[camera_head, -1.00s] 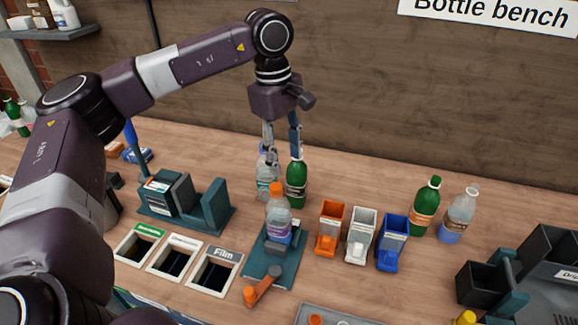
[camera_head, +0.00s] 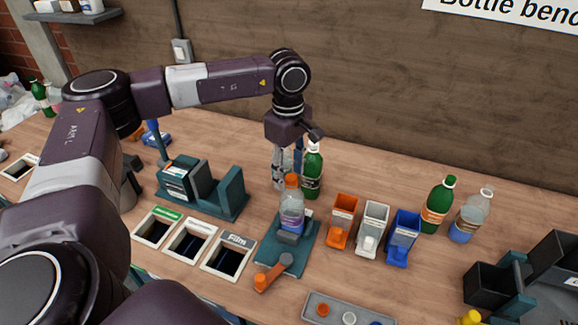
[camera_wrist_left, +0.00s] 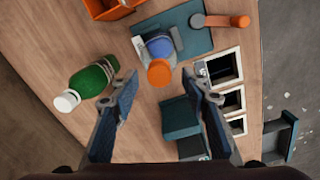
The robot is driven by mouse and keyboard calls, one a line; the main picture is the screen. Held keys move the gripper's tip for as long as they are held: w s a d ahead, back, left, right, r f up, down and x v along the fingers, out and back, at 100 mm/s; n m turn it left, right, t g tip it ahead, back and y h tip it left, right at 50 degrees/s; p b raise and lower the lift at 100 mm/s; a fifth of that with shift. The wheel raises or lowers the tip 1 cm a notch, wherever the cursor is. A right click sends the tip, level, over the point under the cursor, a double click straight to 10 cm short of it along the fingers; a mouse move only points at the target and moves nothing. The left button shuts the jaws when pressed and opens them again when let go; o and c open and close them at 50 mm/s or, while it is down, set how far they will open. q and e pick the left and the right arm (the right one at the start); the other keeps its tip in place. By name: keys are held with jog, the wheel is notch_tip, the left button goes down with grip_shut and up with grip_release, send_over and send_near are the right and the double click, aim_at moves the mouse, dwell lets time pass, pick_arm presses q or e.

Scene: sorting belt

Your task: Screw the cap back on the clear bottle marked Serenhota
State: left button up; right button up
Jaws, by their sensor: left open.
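A clear bottle with an orange cap (camera_head: 291,208) stands upright in a dark teal holder (camera_head: 269,252); it also shows in the left wrist view (camera_wrist_left: 160,48). Another clear bottle (camera_head: 471,215) with a pale top stands at the far right. Label names are too small to read, so I cannot tell which is Serenhota. My left gripper (camera_head: 288,163) is open above and behind the orange-capped bottle, its fingers (camera_wrist_left: 158,77) apart and holding nothing visible. My right gripper is out of view.
Green bottles stand beside my left gripper (camera_head: 312,175) and at the right (camera_head: 437,206). Orange (camera_head: 341,220), white (camera_head: 372,228) and blue (camera_head: 403,237) bins stand right of the holder. A grey tray (camera_head: 310,312) holds caps in front. Labelled openings (camera_head: 190,243) lie left.

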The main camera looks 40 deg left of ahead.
pick_arm(q)
grip_shut()
jog(key=c, duration=0.8)
grip_release()
grip_shut()
jog(key=m, duration=0.3)
jog(key=shift+f+b, duration=0.1)
jog(key=shift+b, duration=0.2)
jog(key=o, duration=0.8)
grip_release()
